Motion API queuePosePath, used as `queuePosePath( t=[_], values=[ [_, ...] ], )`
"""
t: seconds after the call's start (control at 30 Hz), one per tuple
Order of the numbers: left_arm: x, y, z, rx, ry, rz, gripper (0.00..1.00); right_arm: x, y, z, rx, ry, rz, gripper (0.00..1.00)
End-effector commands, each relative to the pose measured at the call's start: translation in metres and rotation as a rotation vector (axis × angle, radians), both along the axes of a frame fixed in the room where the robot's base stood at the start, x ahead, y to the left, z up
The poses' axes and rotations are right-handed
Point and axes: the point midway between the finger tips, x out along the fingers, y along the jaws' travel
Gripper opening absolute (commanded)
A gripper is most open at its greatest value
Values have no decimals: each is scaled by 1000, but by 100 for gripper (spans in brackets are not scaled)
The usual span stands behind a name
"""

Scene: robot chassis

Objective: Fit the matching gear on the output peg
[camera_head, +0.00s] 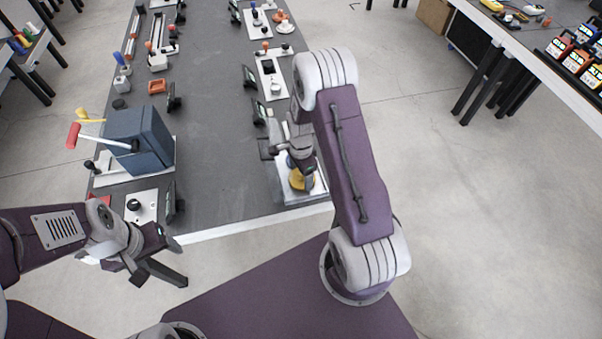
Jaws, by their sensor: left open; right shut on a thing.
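A yellow gear (297,181) shows low at the near right part of the grey table, partly hidden under my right gripper (301,180). My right gripper points down and is shut on the yellow gear, over a pale base plate (318,190) near the table's front edge. The output peg cannot be made out; the gear and gripper cover that spot. I cannot tell whether the gear is around a peg or above it. My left gripper (165,262) is open and empty, off the table's front left corner.
A blue-grey box with a red-handled crank (140,140) stands at the table's near left. A small plate with a black knob (141,207) lies in front of it. Several small fixtures line both table edges. The table's middle strip (215,120) is clear.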

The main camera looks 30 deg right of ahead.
Motion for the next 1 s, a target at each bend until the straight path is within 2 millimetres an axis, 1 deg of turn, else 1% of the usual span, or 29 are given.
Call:
queuePosePath(
  t=[0.17, 0.57, 1.0],
  values=[
    [0, 0, 2, 0, 0, 0, 66, 0, 0, 2, 0, 0, 0, 30],
    [0, 0, 15, 0, 0, 0, 66, 0, 0, 16, 0, 0, 0, 30],
    [0, 0, 14, 0, 0, 0, 66, 0, 0, 16, 0, 0, 0, 30]
  ],
)
